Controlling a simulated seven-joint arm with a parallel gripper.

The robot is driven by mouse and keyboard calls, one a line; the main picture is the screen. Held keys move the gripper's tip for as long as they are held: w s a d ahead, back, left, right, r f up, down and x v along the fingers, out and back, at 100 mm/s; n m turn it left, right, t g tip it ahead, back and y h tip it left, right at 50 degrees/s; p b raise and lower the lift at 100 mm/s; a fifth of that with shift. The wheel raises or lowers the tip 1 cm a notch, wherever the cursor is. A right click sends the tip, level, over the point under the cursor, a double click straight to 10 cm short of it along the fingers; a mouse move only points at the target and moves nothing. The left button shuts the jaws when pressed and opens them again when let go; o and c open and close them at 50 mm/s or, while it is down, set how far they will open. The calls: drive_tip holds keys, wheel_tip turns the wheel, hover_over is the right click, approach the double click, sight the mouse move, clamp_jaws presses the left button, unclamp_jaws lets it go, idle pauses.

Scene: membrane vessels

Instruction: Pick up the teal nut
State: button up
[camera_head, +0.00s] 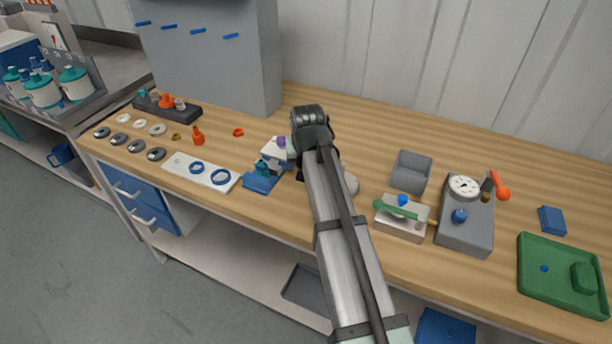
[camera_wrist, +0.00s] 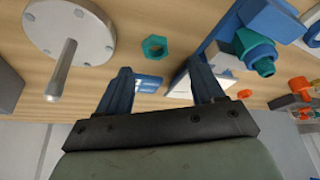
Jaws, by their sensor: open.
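The teal nut (camera_wrist: 154,46) lies flat on the wooden bench in the wrist view, with its hole showing. My gripper (camera_wrist: 160,68) is open, with its two blue fingers apart and nothing held between them. The nut appears beyond the fingertips, roughly in line with the gap between them. I cannot tell the height of the fingers above the bench. In the head view my arm covers this area, and I cannot make out the loose nut there.
A grey round plate with a rod (camera_wrist: 72,32) is left of the nut. A blue stand with a teal fitting (camera_wrist: 258,54) is close on the right; it also shows in the head view (camera_head: 262,178). A small orange ring (camera_wrist: 245,93) lies farther right. Bare wood surrounds the nut.

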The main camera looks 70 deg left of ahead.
drive_tip(key=shift+x, duration=2.55)
drive_tip(key=shift+w+d, duration=0.15)
drive_tip(key=shift+w, duration=0.05)
drive_tip(key=c, duration=1.1)
